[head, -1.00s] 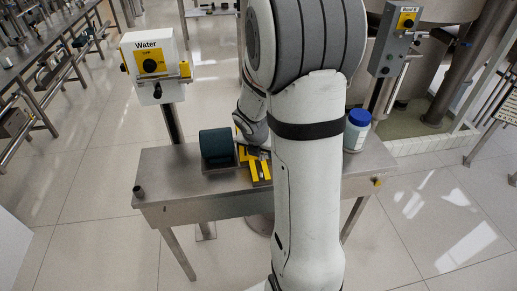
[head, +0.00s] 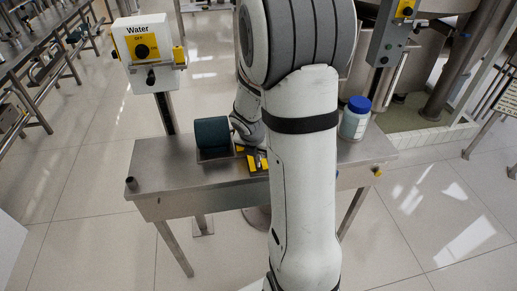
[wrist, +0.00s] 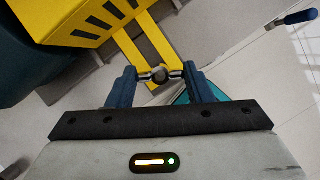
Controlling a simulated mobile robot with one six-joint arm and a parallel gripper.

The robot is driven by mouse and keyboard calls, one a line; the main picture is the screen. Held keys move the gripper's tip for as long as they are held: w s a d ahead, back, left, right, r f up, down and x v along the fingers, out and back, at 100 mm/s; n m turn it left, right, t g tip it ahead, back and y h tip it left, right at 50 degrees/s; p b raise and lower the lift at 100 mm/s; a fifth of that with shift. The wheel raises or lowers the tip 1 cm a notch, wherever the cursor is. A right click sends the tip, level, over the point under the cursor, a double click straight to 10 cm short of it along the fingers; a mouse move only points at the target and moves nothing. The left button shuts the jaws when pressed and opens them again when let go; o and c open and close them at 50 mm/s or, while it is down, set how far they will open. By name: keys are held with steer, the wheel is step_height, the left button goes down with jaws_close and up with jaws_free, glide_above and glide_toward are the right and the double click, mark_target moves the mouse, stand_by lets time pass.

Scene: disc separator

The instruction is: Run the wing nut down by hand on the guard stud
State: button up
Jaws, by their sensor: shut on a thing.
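In the wrist view the blue fingers of my gripper (wrist: 160,76) are shut on a small metal wing nut (wrist: 159,73), with one wing toward each fingertip. The wing nut sits over the yellow strap of the guard (wrist: 140,40). The stud itself is hidden, and I cannot tell how far down the nut is. The guard's yellow slotted box (wrist: 85,22) is at the upper left. In the head view the guard (head: 257,158) is on the steel table, beside a dark teal drum (head: 211,133); my arm partly hides it and the wing nut.
The steel table (head: 185,178) also holds a white bottle with a blue lid (head: 354,122) to the right of my arm. A Water switch box (head: 145,50) stands behind its left side, and another grey control box (head: 392,38) at the right. The table's left front is clear.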

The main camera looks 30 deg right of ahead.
steer(key=n+p, duration=0.2)
steer(key=p, duration=0.1)
steer(key=shift+s+d+r+t+y, duration=0.1)
steer(key=shift+r+t+y, duration=0.1)
steer(key=shift+t+y, duration=0.1)
steer(key=n+p, duration=0.1)
steer(key=n+y+p, duration=0.1)
steer(key=p, duration=0.1)
steer(key=shift+f+n, duration=0.3)
steer(key=shift+n, duration=0.1)
steer(key=shift+r+n+t+y+p, duration=0.2)
steer(key=shift+n+t+y+p, duration=0.25)
steer(key=shift+n+p, duration=0.75)
steer(key=shift+d+f+n+y+p, duration=0.15)
steer(key=shift+n+y+p, duration=0.2)
steer(key=shift+n+p, duration=0.35)
steer(key=shift+f+n, duration=0.15)
steer(key=shift+n, duration=0.25)
steer(key=shift+n+g+y, duration=0.25)
steer(key=shift+n+y, duration=0.75)
steer(key=shift+n, duration=1.2)
steer(key=shift+f+b, duration=0.85)
steer(key=shift+b, duration=0.25)
